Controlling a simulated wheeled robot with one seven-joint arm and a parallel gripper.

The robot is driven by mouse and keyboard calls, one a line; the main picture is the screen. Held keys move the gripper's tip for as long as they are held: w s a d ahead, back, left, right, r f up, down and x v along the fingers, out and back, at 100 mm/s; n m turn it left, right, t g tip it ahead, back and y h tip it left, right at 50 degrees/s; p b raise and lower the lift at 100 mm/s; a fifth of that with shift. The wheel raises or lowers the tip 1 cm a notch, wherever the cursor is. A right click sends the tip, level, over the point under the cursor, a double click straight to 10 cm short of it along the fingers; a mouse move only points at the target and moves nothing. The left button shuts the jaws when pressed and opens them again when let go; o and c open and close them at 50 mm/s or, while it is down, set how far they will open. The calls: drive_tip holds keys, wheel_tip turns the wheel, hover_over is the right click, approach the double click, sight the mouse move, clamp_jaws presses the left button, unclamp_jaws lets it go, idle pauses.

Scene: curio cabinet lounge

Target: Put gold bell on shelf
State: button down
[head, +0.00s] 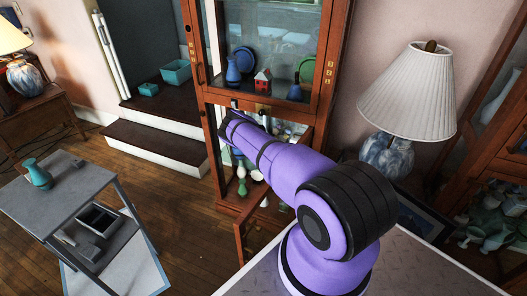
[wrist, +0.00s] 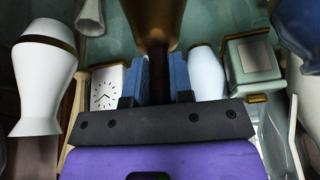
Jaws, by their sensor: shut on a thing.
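The gold bell (wrist: 153,18) is at the top middle of the wrist view, with its dark handle (wrist: 156,68) pointing down. My gripper (wrist: 158,78) is shut on the handle, one blue finger pad on each side. In the head view my gripper (head: 236,118) is at the front of the wooden cabinet (head: 324,60), just below the upper glass section. The bell is mostly hidden there by my arm. Crowded cabinet shelves stand around it; I cannot tell whether the bell touches a shelf.
In the wrist view, a white vase (wrist: 43,78), a white clock (wrist: 105,92), a pale vase (wrist: 205,72) and a green box (wrist: 253,60) stand close around. The upper section holds a blue vase (head: 232,72) and a red house (head: 262,80). A lamp (head: 410,95) stands right.

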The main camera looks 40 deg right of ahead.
drive_tip(key=c, duration=1)
unclamp_jaws()
drive_tip(key=shift+f, duration=0.1)
